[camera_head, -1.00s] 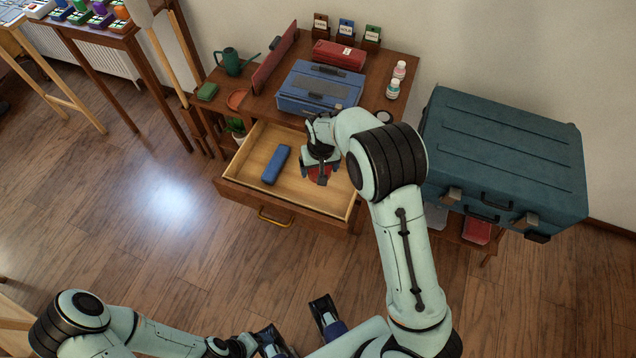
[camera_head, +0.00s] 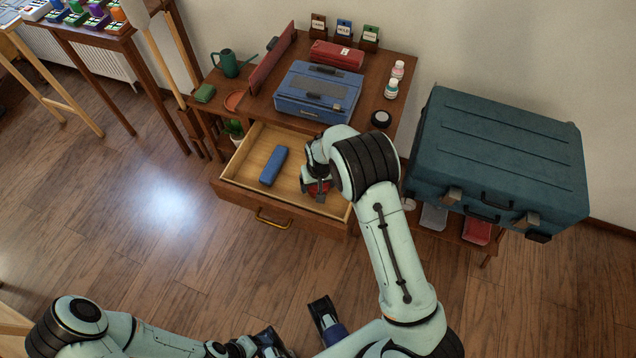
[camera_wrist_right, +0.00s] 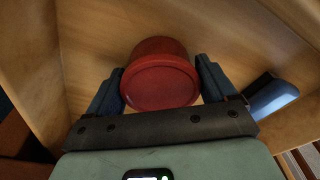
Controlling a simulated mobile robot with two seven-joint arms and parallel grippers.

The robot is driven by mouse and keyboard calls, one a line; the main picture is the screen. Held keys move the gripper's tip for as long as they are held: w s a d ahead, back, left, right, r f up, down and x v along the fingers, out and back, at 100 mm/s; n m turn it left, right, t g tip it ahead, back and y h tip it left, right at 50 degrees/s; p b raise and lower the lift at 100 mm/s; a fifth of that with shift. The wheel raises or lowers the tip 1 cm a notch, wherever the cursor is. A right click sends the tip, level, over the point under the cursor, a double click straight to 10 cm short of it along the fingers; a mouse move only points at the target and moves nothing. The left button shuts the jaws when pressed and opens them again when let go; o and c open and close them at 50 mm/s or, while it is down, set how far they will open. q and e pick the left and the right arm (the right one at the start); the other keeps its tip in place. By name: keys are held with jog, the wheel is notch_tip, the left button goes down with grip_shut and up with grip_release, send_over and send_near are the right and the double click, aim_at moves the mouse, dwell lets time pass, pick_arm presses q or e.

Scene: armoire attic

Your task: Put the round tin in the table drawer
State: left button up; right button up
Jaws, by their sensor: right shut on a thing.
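The round tin is red. It shows in the right wrist view (camera_wrist_right: 160,82) between the fingers of my right gripper (camera_wrist_right: 162,92), which is shut on it. In the head view the tin (camera_head: 317,187) is a small red patch, mostly hidden by my right gripper (camera_head: 318,191). The tin is over the right part of the open table drawer (camera_head: 238,172); I cannot tell whether it touches the drawer floor. My left gripper (camera_head: 298,328) is at the bottom of the head view, its fingers apart and nothing visible between them.
A blue case (camera_head: 274,166) lies in the drawer's left part. A big teal case (camera_head: 500,150) stands at the right.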

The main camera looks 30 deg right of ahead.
jog(key=o, duration=0.9)
jog(key=shift+f, duration=0.15)
jog(key=shift+r, duration=0.25)
jog(key=r, duration=0.4)
jog(key=s+r+p, duration=0.1)
jog(key=r, duration=0.6)
jog(key=shift+s+a+r+p, duration=0.2)
jog(key=shift+s+r+p, duration=0.05)
jog(key=shift+r+p, duration=0.15)
